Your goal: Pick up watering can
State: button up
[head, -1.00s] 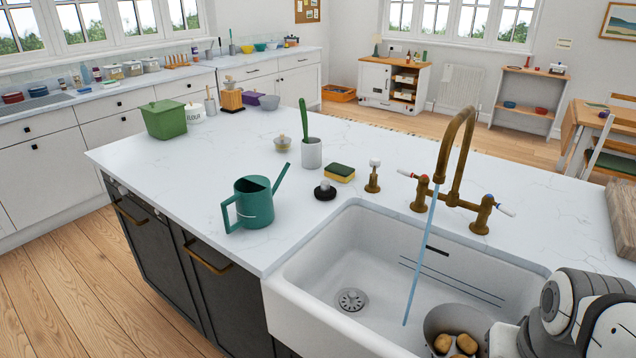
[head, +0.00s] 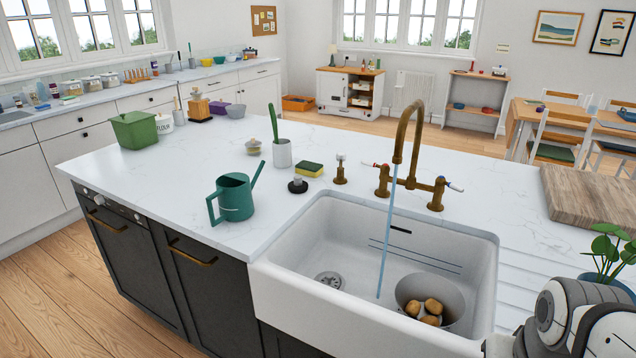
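The green watering can (head: 236,199) stands upright on the white island worktop (head: 120,170), left of the sink. Its handle points to the left and its spout points up and to the right. Part of my arm shows at the lower right corner, well apart from the can. My gripper's fingers are not in view.
The white sink (head: 290,260) holds a bowl of potatoes (head: 431,307) under running water from a brass tap (head: 403,140). Near the can are a black plug (head: 298,185), a sponge (head: 309,169) and a white brush pot (head: 282,153). A wooden board (head: 590,205) lies right.

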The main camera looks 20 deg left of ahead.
aim_at(233, 193)
jog(key=z, duration=2.85)
jog(key=k, duration=2.1)
jog(key=u, duration=2.55)
jog(key=i, duration=0.6)
